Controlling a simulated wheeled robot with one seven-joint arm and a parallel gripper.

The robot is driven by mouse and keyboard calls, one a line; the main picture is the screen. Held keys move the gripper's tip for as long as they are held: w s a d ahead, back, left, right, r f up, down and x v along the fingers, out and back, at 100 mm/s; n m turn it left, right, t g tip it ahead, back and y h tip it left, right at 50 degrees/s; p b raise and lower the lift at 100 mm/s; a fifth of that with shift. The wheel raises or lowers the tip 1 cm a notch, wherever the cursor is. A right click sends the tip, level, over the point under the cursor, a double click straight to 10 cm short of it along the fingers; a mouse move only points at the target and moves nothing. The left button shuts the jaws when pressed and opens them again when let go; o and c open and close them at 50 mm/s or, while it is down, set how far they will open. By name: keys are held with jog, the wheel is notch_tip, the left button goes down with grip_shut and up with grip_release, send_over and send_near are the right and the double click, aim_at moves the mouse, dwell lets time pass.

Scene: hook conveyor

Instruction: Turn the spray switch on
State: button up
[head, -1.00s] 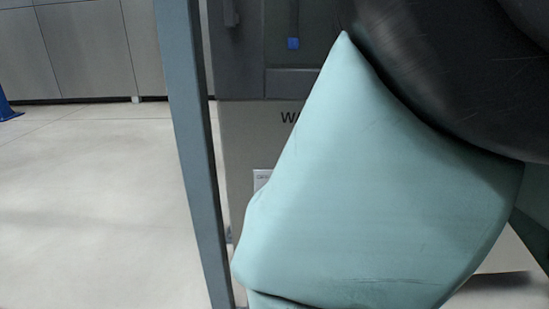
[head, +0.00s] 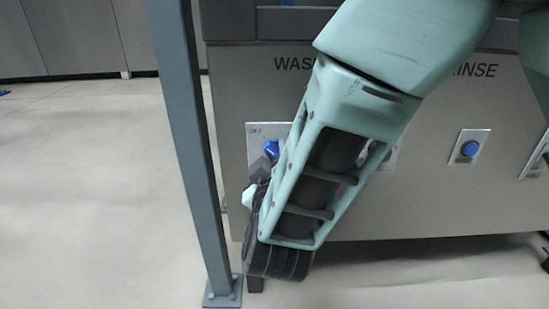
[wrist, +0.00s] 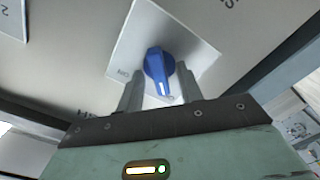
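The spray switch is a blue rotary knob (head: 271,149) on a light square plate, on the grey machine panel below the word WASH. In the wrist view the same knob (wrist: 156,66) sits on its plate, its pointer with a white mark aimed toward the bottom of the picture. Small lettering on the plate is hard to read. My gripper (wrist: 160,78) is open, one finger on each side of the knob, with gaps visible. In the head view my gripper is partly hidden behind my wrist, near the plate.
A grey-blue upright post (head: 192,150) stands just left of the panel, close to my wrist. Another blue button (head: 470,149) on a plate is further right, below RINSE. Open floor (head: 90,200) lies to the left.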

grip_shut()
jog(key=shift+m, duration=0.3)
jog(key=m, duration=0.3)
jog(key=shift+m, duration=0.3)
jog(key=shift+d+f+m+b, duration=0.15)
jog(key=shift+m+b, duration=1.05)
jog(key=shift+m, duration=2.2)
jog(key=shift+d+m+b, duration=0.1)
jog(key=shift+m+b, duration=1.1)
jog(key=shift+m, duration=2.2)
